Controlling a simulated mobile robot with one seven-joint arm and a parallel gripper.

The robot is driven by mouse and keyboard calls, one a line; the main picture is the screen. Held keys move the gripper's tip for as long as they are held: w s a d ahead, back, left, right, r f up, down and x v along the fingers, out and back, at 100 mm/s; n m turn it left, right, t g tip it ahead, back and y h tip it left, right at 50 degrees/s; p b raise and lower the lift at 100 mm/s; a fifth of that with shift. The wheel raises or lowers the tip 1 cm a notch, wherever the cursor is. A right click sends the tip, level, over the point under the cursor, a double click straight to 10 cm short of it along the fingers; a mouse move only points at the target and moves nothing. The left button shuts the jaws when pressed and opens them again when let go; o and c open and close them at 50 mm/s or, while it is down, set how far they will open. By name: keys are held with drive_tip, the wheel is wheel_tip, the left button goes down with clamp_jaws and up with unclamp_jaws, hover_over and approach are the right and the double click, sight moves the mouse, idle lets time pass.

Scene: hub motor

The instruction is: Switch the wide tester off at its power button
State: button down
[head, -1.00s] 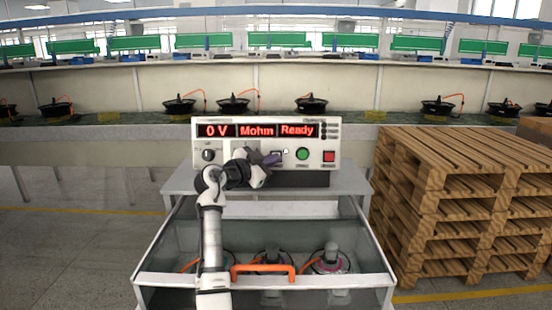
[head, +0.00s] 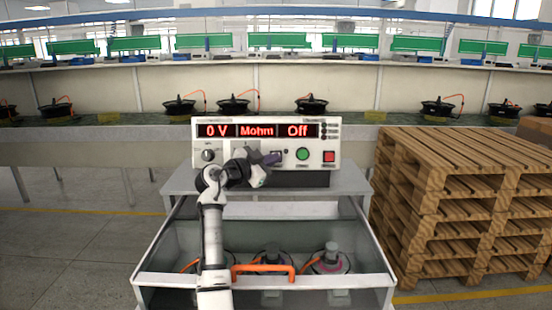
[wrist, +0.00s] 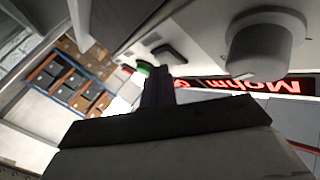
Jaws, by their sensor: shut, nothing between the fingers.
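The wide tester (head: 265,134) is a white box on a grey cart, its red display reading "0 V", "Mohm" and "Off". Its front has a grey knob (head: 208,155), a green round button (head: 302,154) and a red square button (head: 329,156). A dark square button (head: 277,153) is partly hidden behind the fingertips. In the wrist view the fingers (wrist: 157,90) point toward the panel, and a dark rectangular button (wrist: 170,52) shows nearby. I cannot tell whether they touch it.
The cart (head: 345,180) has a glass-walled lower bay with an orange handle (head: 263,273) and several motors inside. Stacked wooden pallets (head: 455,205) stand close on the right. A long bench with hub motors runs behind. Floor at the left is clear.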

drive_tip(key=shift+s, duration=0.15)
drive_tip(key=shift+s+r+b, duration=0.15)
drive_tip(key=shift+s+b, duration=0.15)
drive_tip(key=shift+s, duration=0.35)
drive_tip(key=shift+s+r+b, duration=0.2)
drive_tip(key=shift+s, duration=0.6)
drive_tip(key=shift+s+r+b, duration=0.25)
drive_tip(key=shift+s, duration=0.6)
drive_tip(key=shift+s+r+b, duration=0.2)
drive_tip(key=shift+s, duration=0.6)
drive_tip(key=shift+s, duration=0.1)
drive_tip(key=s+r+b, duration=0.1)
drive_tip(key=s, duration=0.5)
drive_tip(key=shift+s+r, duration=0.3)
drive_tip(key=shift+r, duration=0.05)
drive_tip(key=c, duration=2.2)
unclamp_jaws()
drive_tip(key=shift+f, duration=0.1)
